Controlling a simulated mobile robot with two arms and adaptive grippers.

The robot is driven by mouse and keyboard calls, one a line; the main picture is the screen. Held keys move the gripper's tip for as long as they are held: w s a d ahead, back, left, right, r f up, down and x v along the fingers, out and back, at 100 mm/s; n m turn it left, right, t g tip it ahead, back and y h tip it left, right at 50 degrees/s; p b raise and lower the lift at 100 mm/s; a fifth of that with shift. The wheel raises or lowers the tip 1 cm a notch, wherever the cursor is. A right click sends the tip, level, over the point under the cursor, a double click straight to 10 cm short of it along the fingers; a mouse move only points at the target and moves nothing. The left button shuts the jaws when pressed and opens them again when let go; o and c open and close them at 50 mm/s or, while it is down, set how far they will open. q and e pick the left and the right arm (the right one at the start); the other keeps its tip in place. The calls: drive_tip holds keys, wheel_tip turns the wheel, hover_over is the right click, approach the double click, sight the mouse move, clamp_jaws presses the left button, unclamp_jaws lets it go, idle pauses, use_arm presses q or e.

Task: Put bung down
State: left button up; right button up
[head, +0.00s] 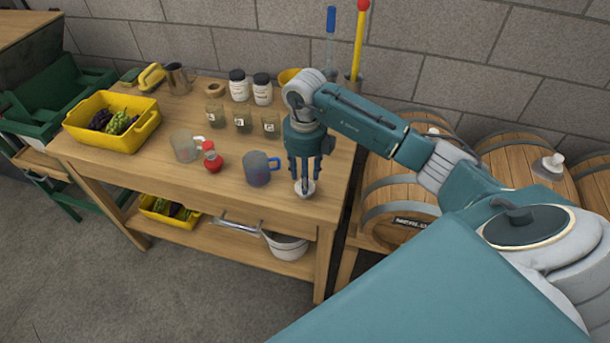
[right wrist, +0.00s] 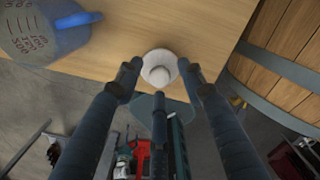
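The white bung (head: 304,188) is at the front right corner of the wooden workbench, close to its edge. In the right wrist view the bung (right wrist: 158,68) shows a round flange with a smaller knob on top, and it appears to rest on the bench top. My right gripper (head: 305,178) points down right above it. Its three fingers (right wrist: 159,82) are spread around the bung, with gaps between the fingertips and the knob. The gripper looks open. My left gripper is in neither view.
A grey cup with a blue handle (head: 257,168) stands just left of the gripper. A red-topped bottle (head: 212,158), another cup (head: 184,146), jars (head: 243,120) and a yellow crate of grapes (head: 147,131) are further left. Wooden barrels (head: 395,190) stand right of the bench.

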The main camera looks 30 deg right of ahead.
drive_tip(key=shift+r, duration=0.15)
wheel_tip(320, 180, up, 12)
drive_tip(key=b, duration=0.2)
drive_tip(key=shift+b, duration=0.35)
